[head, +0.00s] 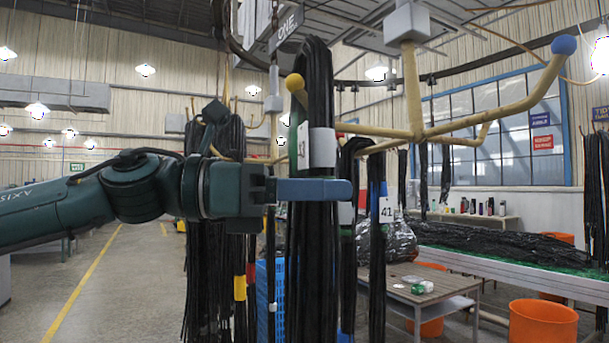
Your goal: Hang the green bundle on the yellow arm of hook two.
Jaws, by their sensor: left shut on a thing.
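My left gripper (318,190) comes in from the left and is shut on a tall bundle of black hoses (318,90). The bundle hangs upright, its top near the ceiling sign and its lower strands below the gripper. A pale band (322,147) wraps it above the gripper; a green strip with a white numbered tag (302,146) shows at its left edge. I cannot tell whether the strip belongs to this bundle. A yellow-tipped hook arm (294,82) ends just left of the bundle's upper part; whether they touch is unclear. My right gripper is not in view.
The hook's post (412,85) stands right of the bundle, with a blue-tipped arm (563,45) reaching right. A sign reading ONE (286,29) hangs above. Other bundles hang behind, one tagged 41 (386,210). A low table (420,290) and orange bucket (543,322) stand at right.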

